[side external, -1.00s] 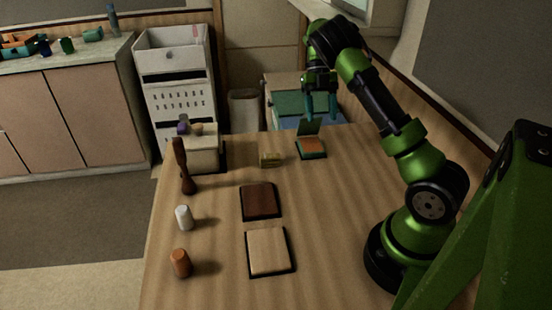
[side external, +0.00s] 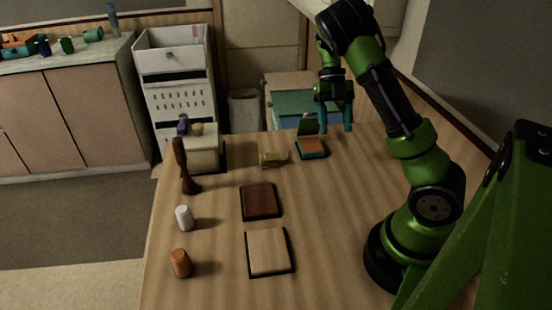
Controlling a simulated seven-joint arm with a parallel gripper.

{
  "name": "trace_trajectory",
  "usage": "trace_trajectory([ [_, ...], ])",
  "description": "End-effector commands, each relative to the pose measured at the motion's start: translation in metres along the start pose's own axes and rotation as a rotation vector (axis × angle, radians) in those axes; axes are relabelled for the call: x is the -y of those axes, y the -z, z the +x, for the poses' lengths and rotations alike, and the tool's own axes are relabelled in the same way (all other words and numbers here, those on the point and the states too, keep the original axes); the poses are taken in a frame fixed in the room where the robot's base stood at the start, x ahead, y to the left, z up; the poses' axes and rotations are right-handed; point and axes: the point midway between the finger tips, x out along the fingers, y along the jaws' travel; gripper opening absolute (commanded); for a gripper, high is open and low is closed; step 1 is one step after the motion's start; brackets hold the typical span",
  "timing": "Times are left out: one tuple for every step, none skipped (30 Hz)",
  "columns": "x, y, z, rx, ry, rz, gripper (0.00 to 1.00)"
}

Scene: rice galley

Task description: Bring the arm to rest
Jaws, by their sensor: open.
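My gripper (side external: 334,127) is in the side external view, above the far right part of the wooden table (side external: 210,285). Its two teal fingers point down and are spread apart, with nothing between them. It is just right of a small open box (side external: 313,154) with an orange inside and a raised green lid. I cannot tell its exact height above the table. My arm is bent, rising from its base at the right and reaching toward the back.
A dark brown square (side external: 260,201) and a light square (side external: 268,251) lie mid-table. A yellowish block (side external: 271,159) is left of the box. A dark wooden pestle-like piece (side external: 186,170), a white cylinder (side external: 184,218) and an orange cylinder (side external: 181,263) stand along the left. The right-centre is clear.

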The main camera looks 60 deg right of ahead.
Motion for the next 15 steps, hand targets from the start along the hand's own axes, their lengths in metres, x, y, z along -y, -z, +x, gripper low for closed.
trace_trajectory([
  [0.001, -0.001, 0.000, 0.004, 0.007, -0.041, 0.59],
  [0.003, -0.002, 0.000, 0.010, 0.015, -0.083, 0.59],
  [0.006, -0.004, 0.001, 0.018, 0.029, -0.156, 0.59],
  [0.009, -0.005, 0.004, 0.020, 0.041, -0.224, 0.59],
  [0.011, -0.006, 0.008, 0.018, 0.055, -0.308, 0.59],
  [0.011, -0.006, 0.013, 0.020, 0.066, -0.445, 0.59],
  [0.010, -0.005, 0.017, 0.027, 0.071, -0.562, 0.59],
  [0.008, -0.003, 0.020, 0.036, 0.075, -0.689, 0.59],
  [0.003, 0.001, 0.023, 0.055, 0.078, -0.863, 0.59],
  [-0.002, 0.004, 0.025, 0.072, 0.083, -0.997, 0.59],
  [-0.007, 0.007, 0.027, 0.092, 0.088, -1.134, 0.59],
  [-0.015, 0.013, 0.029, 0.124, 0.101, -1.317, 0.59],
  [-0.022, 0.018, 0.029, 0.150, 0.115, -1.456, 0.59],
  [-0.029, 0.024, 0.030, 0.180, 0.133, -1.597, 0.59],
  [-0.040, 0.032, 0.030, 0.221, 0.166, -1.784, 0.59],
])
